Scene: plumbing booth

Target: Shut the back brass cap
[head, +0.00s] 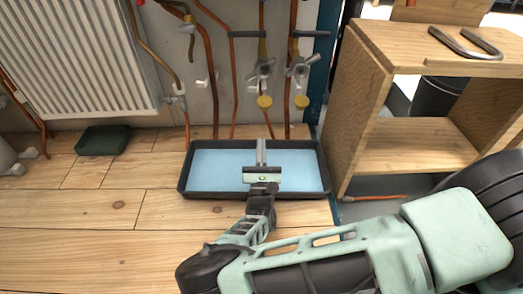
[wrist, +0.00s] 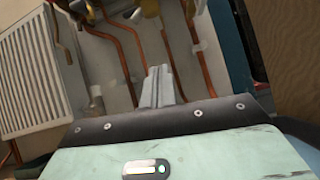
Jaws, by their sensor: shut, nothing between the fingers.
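Two round brass-yellow caps hang below the grey valves on the copper pipes, a left one (head: 264,101) and a right one (head: 302,101). I cannot tell which is the back one, nor whether either is open or shut. My gripper (head: 261,146) is over the blue-lined tray, below and apart from both caps. Its fingers are together and empty, pointing at the wall. In the wrist view the shut fingers (wrist: 157,82) point up towards the copper pipes. The caps cannot be made out clearly there.
A black-rimmed tray (head: 186,170) lies on the plank floor under the pipes. A wooden shelf unit (head: 358,100) stands close on the right, with a bent metal pipe (head: 465,43) on top.

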